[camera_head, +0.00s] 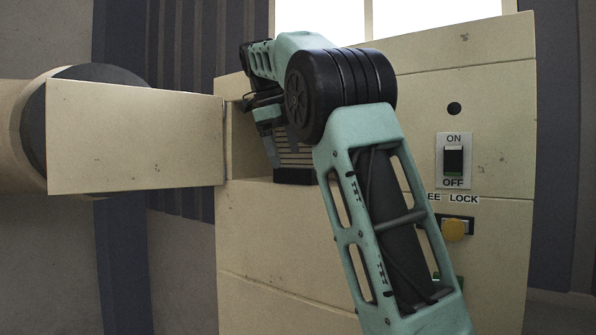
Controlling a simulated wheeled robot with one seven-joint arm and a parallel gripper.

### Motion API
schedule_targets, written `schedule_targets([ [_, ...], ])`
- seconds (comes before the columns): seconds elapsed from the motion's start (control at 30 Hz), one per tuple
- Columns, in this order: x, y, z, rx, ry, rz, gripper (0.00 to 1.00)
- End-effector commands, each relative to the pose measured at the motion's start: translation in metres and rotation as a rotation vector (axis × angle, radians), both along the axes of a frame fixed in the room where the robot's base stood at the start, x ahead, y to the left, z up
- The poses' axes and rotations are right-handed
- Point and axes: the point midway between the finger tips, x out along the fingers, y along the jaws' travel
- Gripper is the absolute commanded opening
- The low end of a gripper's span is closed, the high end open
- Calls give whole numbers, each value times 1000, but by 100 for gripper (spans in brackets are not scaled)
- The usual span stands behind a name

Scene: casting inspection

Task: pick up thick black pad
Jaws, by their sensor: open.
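A dark block (294,177) lies at the bottom front of the open compartment in the beige machine. It may be the thick black pad, but my arm and the compartment's shadow leave this unclear. My gripper (273,150) reaches into the compartment, pointing down, just above and to the left of the dark block. It is open, with nothing seen between its fingers. The fingertips are small and partly dark, so I cannot tell whether they touch anything.
The compartment's beige door (135,137) stands swung open to the left. A ribbed grey surface (297,153) shows inside, behind the gripper. My arm crosses the front.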

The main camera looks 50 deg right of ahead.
Motion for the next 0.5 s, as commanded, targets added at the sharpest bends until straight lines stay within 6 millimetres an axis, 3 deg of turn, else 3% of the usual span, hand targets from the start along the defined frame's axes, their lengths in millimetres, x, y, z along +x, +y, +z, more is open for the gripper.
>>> schedule_targets([
  [0.27, -5, -24, 2, 1, 1, -4, 94],
  [0.5, -6, -32, -36, 2, 3, 2, 94],
])
